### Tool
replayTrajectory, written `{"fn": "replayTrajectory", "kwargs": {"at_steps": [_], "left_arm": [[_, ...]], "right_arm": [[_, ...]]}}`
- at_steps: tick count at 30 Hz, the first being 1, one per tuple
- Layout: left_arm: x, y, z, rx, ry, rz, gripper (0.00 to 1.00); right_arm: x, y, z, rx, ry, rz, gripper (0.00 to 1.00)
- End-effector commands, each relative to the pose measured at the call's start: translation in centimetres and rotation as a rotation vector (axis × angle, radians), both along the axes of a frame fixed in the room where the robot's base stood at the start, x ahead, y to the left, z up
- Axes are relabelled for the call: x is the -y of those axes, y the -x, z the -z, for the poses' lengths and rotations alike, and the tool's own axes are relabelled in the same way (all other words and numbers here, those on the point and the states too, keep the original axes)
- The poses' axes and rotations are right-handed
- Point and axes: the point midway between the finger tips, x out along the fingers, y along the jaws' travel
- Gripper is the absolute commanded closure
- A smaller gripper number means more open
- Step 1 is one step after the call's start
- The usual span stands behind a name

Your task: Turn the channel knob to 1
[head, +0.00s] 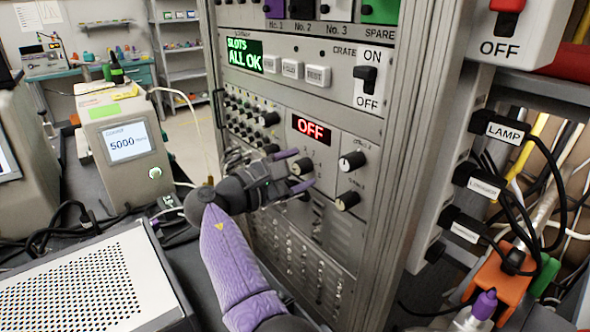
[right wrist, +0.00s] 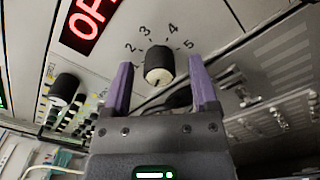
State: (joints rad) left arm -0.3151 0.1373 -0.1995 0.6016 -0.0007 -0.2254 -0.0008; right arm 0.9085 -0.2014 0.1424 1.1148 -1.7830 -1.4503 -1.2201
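The channel knob (head: 301,166), black with a pale cap, sits on the grey panel below the red OFF display (head: 311,129). In the right wrist view the knob (right wrist: 158,60) has the numbers 2, 3, 4 and 5 printed around it; a 1 is not visible. I cannot tell which number it points to. My right gripper (head: 305,169) is open with its purple fingers on either side of the knob. In the right wrist view, gaps show between the knob and both fingers (right wrist: 162,80).
Two other knobs (head: 352,161) (head: 347,200) are close to the right of the fingers. More small knobs (head: 268,119) lie to the left. A crate switch (head: 367,88) is above. Cables and a lamp plug (head: 500,130) hang at the right.

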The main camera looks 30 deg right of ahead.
Motion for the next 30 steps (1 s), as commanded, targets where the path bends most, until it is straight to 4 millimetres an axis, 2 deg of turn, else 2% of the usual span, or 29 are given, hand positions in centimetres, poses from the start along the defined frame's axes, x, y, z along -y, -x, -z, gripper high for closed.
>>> {"fn": "replayTrajectory", "kwargs": {"at_steps": [1, 9, 11, 20, 30], "left_arm": [[0.0, -0.1, 0.0, 0.002, 0.000, 0.000, 0.24], [0.0, -0.4, 0.0, 0.006, -0.001, -0.001, 0.24], [-0.1, -0.4, 0.0, 0.006, -0.001, -0.001, 0.24], [-0.1, 0.2, 0.1, -0.003, -0.001, 0.000, 0.24], [-0.2, 0.7, 0.7, -0.014, -0.002, 0.001, 0.24]], "right_arm": [[0.0, 0.0, 0.0, 0.000, 0.000, 0.000, 0.33], [-0.1, 0.0, 0.0, -0.001, 0.000, 0.000, 0.90], [-0.1, 0.0, 0.0, -0.001, 0.000, 0.000, 1.00], [-0.1, 0.0, 0.1, 0.020, -0.002, 0.000, 1.00], [0.0, 0.0, 0.2, 0.224, -0.016, 0.000, 1.00]]}}
